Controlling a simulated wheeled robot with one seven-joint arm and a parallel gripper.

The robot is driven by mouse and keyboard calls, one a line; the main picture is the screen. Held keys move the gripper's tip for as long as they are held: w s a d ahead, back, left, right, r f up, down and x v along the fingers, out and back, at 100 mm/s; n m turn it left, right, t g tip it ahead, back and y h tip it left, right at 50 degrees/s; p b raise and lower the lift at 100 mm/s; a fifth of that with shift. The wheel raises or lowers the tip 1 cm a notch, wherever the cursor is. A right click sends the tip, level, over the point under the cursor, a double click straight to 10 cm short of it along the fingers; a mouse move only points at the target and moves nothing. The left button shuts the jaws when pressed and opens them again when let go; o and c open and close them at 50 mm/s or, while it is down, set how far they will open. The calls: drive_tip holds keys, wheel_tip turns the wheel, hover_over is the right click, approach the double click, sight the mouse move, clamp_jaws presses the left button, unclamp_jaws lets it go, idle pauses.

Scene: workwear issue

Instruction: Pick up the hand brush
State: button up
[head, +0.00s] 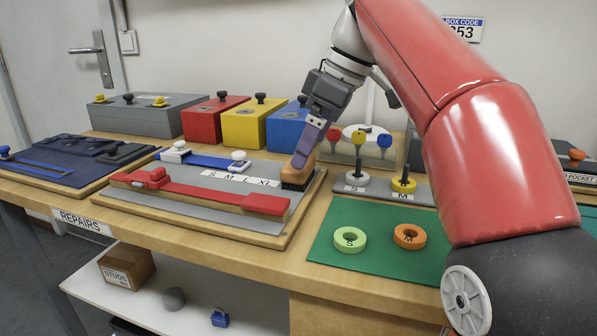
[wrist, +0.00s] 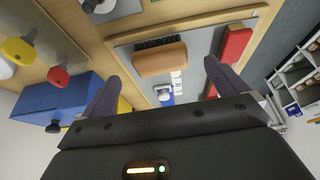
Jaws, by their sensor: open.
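The hand brush (head: 297,177) has a tan wooden back and dark bristles. It lies at the right end of the grey board (head: 140,200), beside the S M L XL label strip. In the wrist view the brush (wrist: 160,60) shows ahead of the fingers, between their lines, bristles toward the top. My gripper (head: 302,157) is at the brush in the head view, pointing down. In the wrist view its two fingers (wrist: 162,70) are wide apart with nothing held. I cannot tell whether a finger touches the brush, which is partly hidden in the head view.
A long red piece (head: 200,193) lies in front of the brush on the board. A blue and white piece (head: 205,158) lies behind. A green mat (head: 375,245) with two rings is at right, with knobbed posts behind it. Grey, red, yellow and blue boxes (head: 253,122) stand at the back.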

drive_tip(key=x, duration=0.2)
drive_tip(key=b+x, duration=0.1)
drive_tip(key=x, duration=0.2)
drive_tip(key=shift+w+a, duration=0.1)
drive_tip(key=shift+a, duration=0.2)
drive_tip(key=shift+c, duration=0.5)
drive_tip(key=c, duration=1)
